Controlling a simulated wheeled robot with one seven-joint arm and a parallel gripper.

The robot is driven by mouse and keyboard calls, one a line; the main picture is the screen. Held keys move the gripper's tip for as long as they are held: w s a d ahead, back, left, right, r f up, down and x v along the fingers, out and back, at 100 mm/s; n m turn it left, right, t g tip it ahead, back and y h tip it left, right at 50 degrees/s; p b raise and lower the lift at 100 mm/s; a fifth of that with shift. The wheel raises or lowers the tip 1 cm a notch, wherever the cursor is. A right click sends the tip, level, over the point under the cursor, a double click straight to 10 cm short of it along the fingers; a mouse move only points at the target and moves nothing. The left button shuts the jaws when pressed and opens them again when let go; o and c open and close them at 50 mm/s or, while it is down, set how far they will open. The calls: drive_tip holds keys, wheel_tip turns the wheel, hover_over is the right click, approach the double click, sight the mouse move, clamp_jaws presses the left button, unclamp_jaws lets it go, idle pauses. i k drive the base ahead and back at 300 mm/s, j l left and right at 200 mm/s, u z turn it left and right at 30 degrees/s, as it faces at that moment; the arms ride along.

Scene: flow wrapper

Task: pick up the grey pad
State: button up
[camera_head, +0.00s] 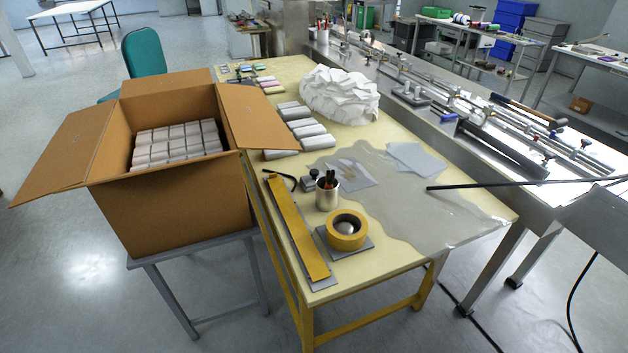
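A flat grey square pad (365,246) lies near the front of the yellow table, with a roll of yellow tape (348,236) resting on top. The roll hides most of the pad; its corners and edges show. Other flat grey pieces lie further back: a pale sheet pair (412,158) at the right and a grey sheet (358,178) in the middle. I cannot tell for certain which one the task names. My gripper is not in view.
The yellow table (398,262) also holds a metal cup (326,196) with dark-handled tools, a long yellow strip (296,230), white packs (312,130) and crumpled white material (340,94). An open cardboard box (180,207) stands left. A steel machine (440,115) runs behind.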

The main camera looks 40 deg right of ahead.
sight(307, 183)
drive_tip(key=i+l+u, duration=0.1)
drive_tip(key=l+u, duration=0.3)
drive_tip(key=l, duration=0.2)
drive_tip(key=l+u, duration=0.35)
drive_tip(key=l, duration=0.25)
drive_tip(key=l+u, duration=0.4)
drive_tip(key=l, duration=0.2)
